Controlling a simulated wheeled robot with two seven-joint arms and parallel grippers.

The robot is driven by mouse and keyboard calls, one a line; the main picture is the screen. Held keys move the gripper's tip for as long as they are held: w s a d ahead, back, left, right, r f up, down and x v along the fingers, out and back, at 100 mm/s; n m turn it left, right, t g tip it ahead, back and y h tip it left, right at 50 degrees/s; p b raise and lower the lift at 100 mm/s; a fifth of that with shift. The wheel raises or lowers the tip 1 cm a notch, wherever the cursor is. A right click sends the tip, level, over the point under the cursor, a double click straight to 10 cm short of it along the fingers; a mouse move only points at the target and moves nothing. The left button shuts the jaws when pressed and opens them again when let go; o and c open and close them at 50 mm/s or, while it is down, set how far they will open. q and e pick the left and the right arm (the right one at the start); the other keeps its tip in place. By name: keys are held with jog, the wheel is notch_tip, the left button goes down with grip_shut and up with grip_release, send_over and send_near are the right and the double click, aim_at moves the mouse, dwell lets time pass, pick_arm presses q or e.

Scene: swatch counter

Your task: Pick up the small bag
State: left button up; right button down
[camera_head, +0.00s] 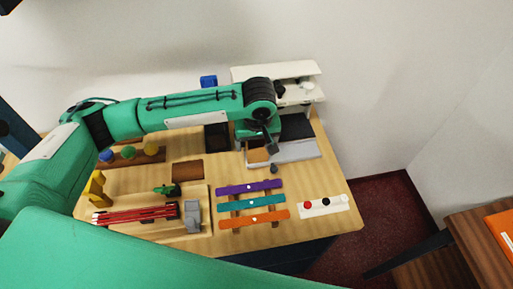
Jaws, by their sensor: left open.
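My left gripper (270,148) hangs at the end of my green arm, over the back right of the wooden counter. Its jaws are open and small in the picture. No small bag can be clearly made out. A small dark rounded thing (273,169) lies just below the gripper, apart from it as far as I can tell; I cannot tell whether it is a bag. A grey object (193,215) stands at the right of a wooden tray; its kind is unclear. My right gripper is not in view.
Purple (249,187), teal (250,202) and orange (254,218) strips lie on the counter (300,233). A white block with coloured knobs (323,205) is at right. Red sticks (135,214) lie at left. A white shelf (300,70) stands behind the gripper.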

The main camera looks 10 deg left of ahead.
pick_arm(q)
jog(key=shift+w+f, duration=0.15)
jog(key=shift+f, duration=0.95)
jog(key=c, duration=1)
jog(key=shift+c, duration=0.2)
jog(key=shift+r, duration=0.15)
